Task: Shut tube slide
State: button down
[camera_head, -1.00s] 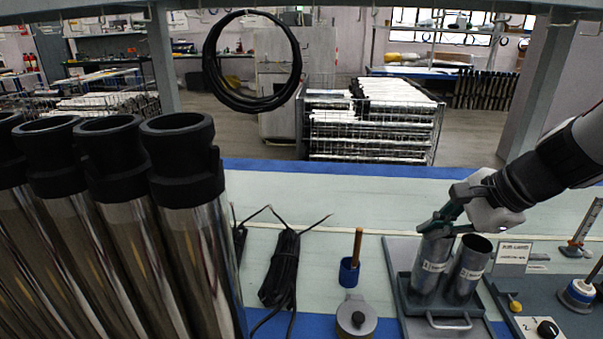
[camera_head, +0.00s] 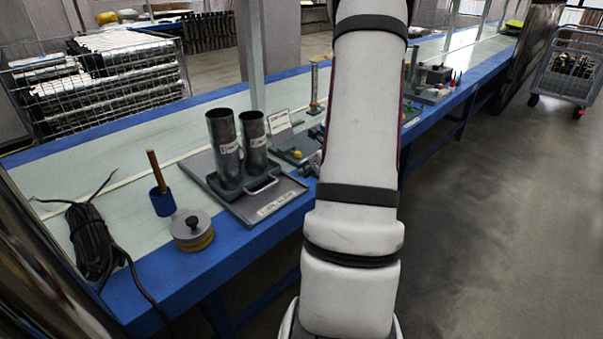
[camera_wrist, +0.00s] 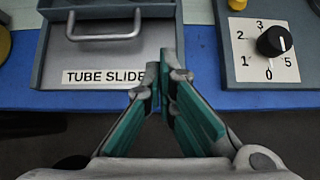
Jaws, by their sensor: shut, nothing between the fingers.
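The tube slide is a dark tray with a metal handle (camera_head: 262,186), set on a grey base plate (camera_head: 265,207) on the bench. Two upright grey metal tubes, the left one (camera_head: 223,140) and the right one (camera_head: 254,140), stand in the tray. In the wrist view the handle (camera_wrist: 104,36) is at upper left, with the "TUBE SLIDE" label (camera_wrist: 103,76) on the base below it. My gripper (camera_wrist: 168,72) is shut and empty, to the right of the handle and apart from it. In the head view my arm hides the gripper.
A numbered dial panel (camera_wrist: 263,50) lies right of the slide. A round grey-topped pot (camera_head: 191,230), a blue holder with a wooden handle (camera_head: 162,200) and a black cable bundle (camera_head: 90,240) are on the left. Bare blue bench edge (camera_head: 240,240) runs in front.

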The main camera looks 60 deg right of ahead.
jog(key=b+x, duration=0.2)
jog(key=x, duration=0.5)
jog(key=shift+a+f, duration=0.1)
jog(key=shift+f, duration=0.05)
jog(key=shift+w+d, duration=0.15)
jog(key=shift+w, duration=0.45)
jog(key=shift+w+d, duration=0.15)
jog(key=shift+w, duration=0.5)
jog(key=shift+w+d, duration=0.2)
jog(key=shift+w, duration=0.5)
